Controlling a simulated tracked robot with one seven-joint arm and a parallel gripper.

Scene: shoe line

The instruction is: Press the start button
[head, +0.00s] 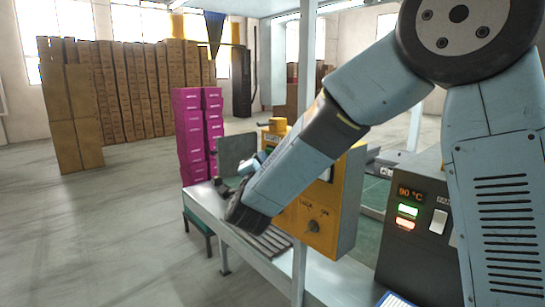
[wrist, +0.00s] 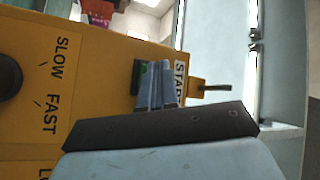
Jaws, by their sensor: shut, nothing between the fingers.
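In the wrist view, the START label (wrist: 181,80) is on a yellow control panel (wrist: 100,55), partly covered by my fingers. A green button (wrist: 143,72) in a dark surround shows just beside the fingertips. My gripper (wrist: 157,75) is shut and empty, with its tips at the button; I cannot tell whether they touch it. The fingers hide part of the button. In the head view, my forearm crosses in front of the yellow control box (head: 322,220), and the button and fingertips cannot be made out there.
A black speed knob (wrist: 8,75) with SLOW and FAST marks is on the same panel. In the head view, a dark heater unit (head: 415,250) reading 90 °C stands at right. A metal post (head: 301,250) stands by the box. Magenta boxes (head: 190,125) stand behind; open floor lies left.

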